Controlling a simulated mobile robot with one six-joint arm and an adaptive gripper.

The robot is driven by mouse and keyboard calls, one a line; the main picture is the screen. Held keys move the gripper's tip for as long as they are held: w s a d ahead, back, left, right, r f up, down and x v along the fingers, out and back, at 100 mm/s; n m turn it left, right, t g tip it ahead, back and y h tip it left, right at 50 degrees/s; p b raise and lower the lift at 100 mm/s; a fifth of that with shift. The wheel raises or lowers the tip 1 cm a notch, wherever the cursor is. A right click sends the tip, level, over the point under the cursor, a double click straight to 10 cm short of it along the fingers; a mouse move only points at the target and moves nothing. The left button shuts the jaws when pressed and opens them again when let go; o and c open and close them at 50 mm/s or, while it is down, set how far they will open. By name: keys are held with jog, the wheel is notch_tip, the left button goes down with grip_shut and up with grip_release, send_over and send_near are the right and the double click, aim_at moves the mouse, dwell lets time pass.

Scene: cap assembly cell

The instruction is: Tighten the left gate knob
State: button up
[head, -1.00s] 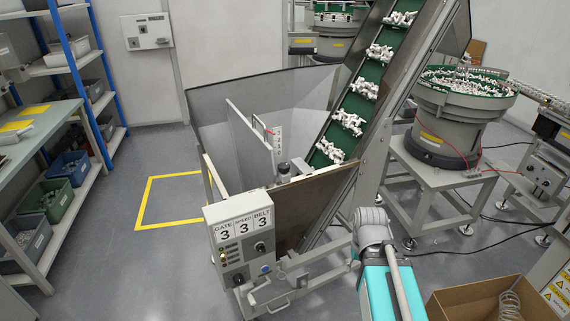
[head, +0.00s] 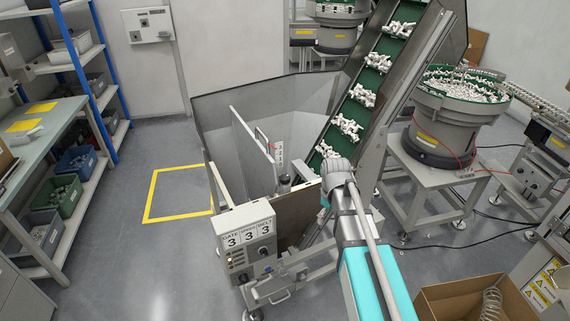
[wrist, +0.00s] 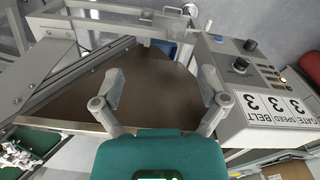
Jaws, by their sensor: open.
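The gate plate (head: 252,135) stands upright inside the grey hopper (head: 215,112), beside a white scale strip (head: 280,152). A small dark knob (head: 284,181) shows at the foot of the strip; I cannot tell whether it is the left gate knob, and no second gate knob is visible. In the wrist view my gripper (wrist: 161,84) is open and empty, its two fingers spread over the brown hopper panel (wrist: 160,70). No gate knob shows between them. My arm hides part of the hopper's right side in the head view, and I cannot make out the gripper there.
A control box (head: 248,235) at the hopper's front reads GATE 3, SPEED 3, BELT 3; it is also right of my fingers in the wrist view (wrist: 245,75). The inclined conveyor (head: 355,115) rises behind. A cardboard box (head: 470,295) stands at lower right. Floor is free at left.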

aim_at(285, 177)
jog(key=w+a+r+n+p, duration=1.1)
jog(key=w+a+r+p, duration=0.3)
jog(key=a+r+p, duration=0.1)
notch_tip(285, 177, up, 3)
jog(key=shift+f+n+p, duration=0.1)
jog(key=shift+n+p, duration=0.2)
jog(key=shift+p, duration=0.35)
jog(key=shift+f, duration=0.2)
notch_tip(285, 177, down, 14)
jog(key=b, duration=1.3)
jog(key=shift+r+b, duration=0.25)
jog(key=shift+b, duration=0.15)
jog(key=c, duration=1.1)
jog(key=shift+c, duration=0.2)
